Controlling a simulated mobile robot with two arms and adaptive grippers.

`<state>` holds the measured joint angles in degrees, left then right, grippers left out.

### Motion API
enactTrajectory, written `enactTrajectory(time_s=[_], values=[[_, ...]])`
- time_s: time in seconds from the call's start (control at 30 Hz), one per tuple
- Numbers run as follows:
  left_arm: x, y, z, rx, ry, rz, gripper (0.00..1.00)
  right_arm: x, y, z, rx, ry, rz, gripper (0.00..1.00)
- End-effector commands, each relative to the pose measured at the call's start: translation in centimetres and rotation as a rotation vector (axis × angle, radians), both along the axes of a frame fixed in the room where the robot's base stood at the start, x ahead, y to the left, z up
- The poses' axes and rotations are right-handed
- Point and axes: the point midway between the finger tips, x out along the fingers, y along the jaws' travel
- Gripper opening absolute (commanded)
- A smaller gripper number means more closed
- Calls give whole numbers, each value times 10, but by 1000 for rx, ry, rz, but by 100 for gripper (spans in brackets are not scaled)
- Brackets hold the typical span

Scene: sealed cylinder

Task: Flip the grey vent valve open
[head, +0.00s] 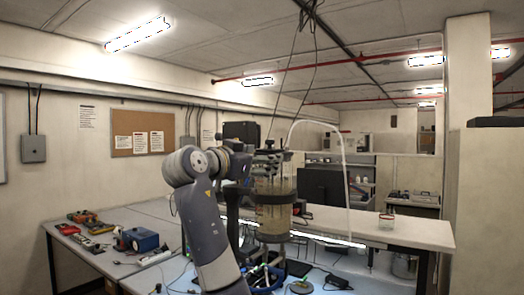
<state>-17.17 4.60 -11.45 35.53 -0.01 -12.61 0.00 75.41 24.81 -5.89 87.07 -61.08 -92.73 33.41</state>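A clear sealed cylinder (274,212) with dark bands and yellowish contents stands upright in the middle of the head view. Its top fittings (268,153) are small and dark, and I cannot pick out the grey vent valve among them. My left arm rises from the bottom and bends right toward the cylinder's top. My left gripper (247,166) is at the upper left of the cylinder, partly hidden by its own wrist. I cannot tell if it touches the fittings or whether its fingers are open. My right gripper is out of view.
A pale hose (342,155) arches from the cylinder's top down to the right. Dark cables hang above. A blue box (139,239) and tools lie on the left bench. Cables clutter the lower middle.

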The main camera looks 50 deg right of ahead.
Motion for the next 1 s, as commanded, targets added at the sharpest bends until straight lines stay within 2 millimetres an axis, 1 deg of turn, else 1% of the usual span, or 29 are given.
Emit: enactTrajectory(time_s=[0.03,0.13,0.4,0.43,0.47,0.5,0.57,0.6,0.63,0.83,1.0], values=[[0,0,5,0,0,0,40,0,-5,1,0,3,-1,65],[0,0,6,0,0,0,40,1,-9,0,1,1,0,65],[0,0,5,0,0,0,40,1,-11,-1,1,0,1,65],[0,0,5,0,0,0,40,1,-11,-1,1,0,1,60],[0,0,5,0,0,0,40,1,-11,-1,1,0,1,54],[0,0,5,0,0,0,40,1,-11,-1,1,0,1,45],[0,0,5,0,0,0,40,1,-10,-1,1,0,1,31],[0,0,5,0,0,0,40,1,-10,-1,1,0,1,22],[0,0,5,0,0,0,40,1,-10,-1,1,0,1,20],[0,0,4,-1,0,0,40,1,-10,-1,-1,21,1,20],[0,0,-2,-1,0,0,40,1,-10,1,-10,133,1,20]])
